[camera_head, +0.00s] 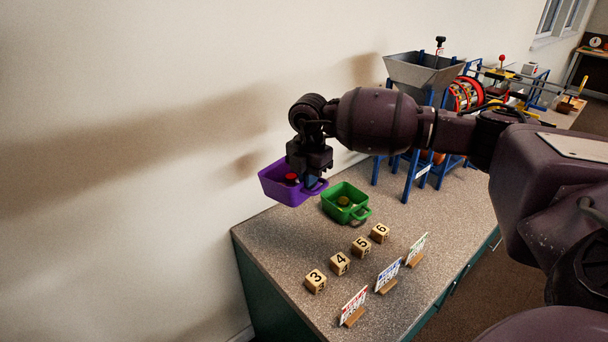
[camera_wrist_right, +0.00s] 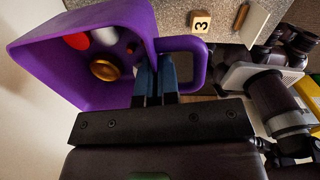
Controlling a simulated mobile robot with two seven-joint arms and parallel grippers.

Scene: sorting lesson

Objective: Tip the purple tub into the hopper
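The purple tub (camera_head: 277,188) hangs at the far left end of the counter, seemingly above its surface. My right gripper (camera_head: 309,180) is at its handle side. In the right wrist view my right gripper's fingers (camera_wrist_right: 157,82) are close together on the tub's wall beside the handle loop, and the purple tub (camera_wrist_right: 75,82) is tilted in the picture. Red, white and gold pieces lie inside it. The grey hopper (camera_head: 425,75) stands on a blue frame at the back, behind my right arm, which hides part of the frame. My left gripper is not in the head view.
A green tub (camera_head: 338,212) with a yellowish piece inside stands on the counter (camera_head: 290,235). Several numbered wooden blocks (camera_head: 340,263) and small cards on wooden stands (camera_head: 388,275) stand toward the front. More equipment (camera_head: 467,94) stands right of the hopper. The wall is close behind.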

